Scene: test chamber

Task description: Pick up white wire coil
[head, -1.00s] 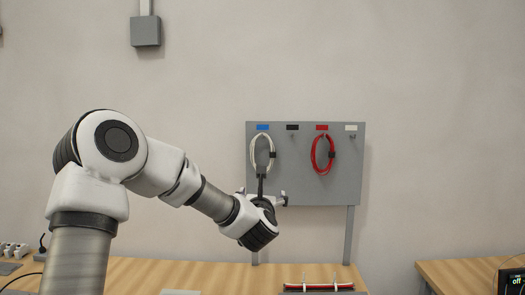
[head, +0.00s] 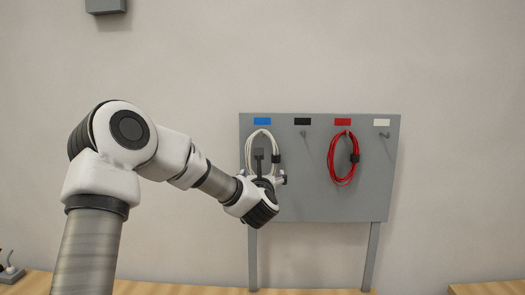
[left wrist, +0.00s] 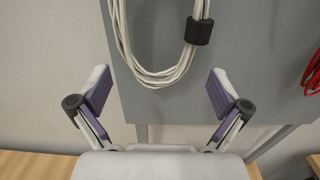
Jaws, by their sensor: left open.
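The white wire coil (head: 249,147) hangs on the grey peg board, under the blue label. A black strap binds its right side. In the left wrist view the lower loop of the coil (left wrist: 150,77) hangs ahead of the fingers, between them. My left gripper (head: 263,180) is in front of the coil's lower part and hides some of it in the head view. In the left wrist view the left gripper (left wrist: 158,95) is open, with its two purple-padded fingers wide apart and nothing between the pads. My right gripper is not in view.
The grey board (head: 310,185) stands on two posts before the wall. A red coil (head: 333,160) hangs under the red label. The pegs under the black and white labels are empty. Wooden table tops (head: 180,289) run along the bottom.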

